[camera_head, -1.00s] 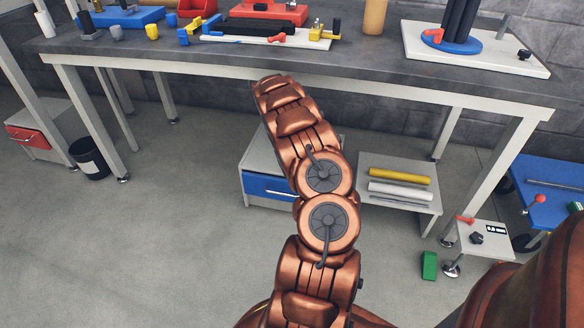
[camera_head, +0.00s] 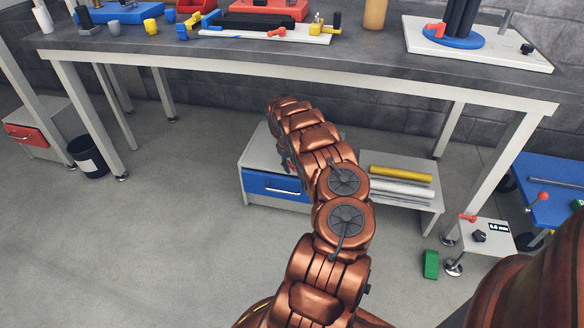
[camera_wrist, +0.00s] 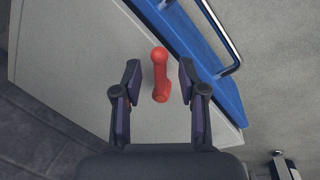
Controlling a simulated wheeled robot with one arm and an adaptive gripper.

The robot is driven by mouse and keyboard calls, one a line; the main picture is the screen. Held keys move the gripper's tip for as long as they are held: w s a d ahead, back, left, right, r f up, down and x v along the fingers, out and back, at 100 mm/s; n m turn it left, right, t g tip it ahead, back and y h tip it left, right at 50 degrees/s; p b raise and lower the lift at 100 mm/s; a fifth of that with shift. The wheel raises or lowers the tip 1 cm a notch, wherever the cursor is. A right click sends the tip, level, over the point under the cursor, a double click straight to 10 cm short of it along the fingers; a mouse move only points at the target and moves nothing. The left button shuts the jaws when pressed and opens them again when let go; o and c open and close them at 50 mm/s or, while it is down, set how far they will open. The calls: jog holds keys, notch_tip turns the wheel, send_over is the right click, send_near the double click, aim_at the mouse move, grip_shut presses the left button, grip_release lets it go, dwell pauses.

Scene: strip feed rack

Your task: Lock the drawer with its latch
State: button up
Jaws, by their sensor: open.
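A pale grey cabinet (camera_head: 262,150) with a blue drawer (camera_head: 262,187) stands on the floor under the workbench. The drawer front looks flush with the cabinet. In the wrist view, a red latch lever (camera_wrist: 160,78) sits by the cabinet's blue front edge (camera_wrist: 205,55), with the metal drawer handle (camera_wrist: 223,35) beyond it to the right. My gripper (camera_wrist: 160,68) is open, with one finger on each side of the red lever and visible gaps on both sides. In the head view, my arm hides the latch and most of my gripper.
A low shelf with yellow and white rolls (camera_head: 400,174) stands right of the cabinet. The workbench (camera_head: 300,55) overhangs behind my arm. A small stand with a red knob (camera_head: 485,235) and a green block (camera_head: 431,264) are at right.

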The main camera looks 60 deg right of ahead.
jog(key=shift+f, duration=0.25)
jog(key=shift+c, duration=0.3)
grip_shut()
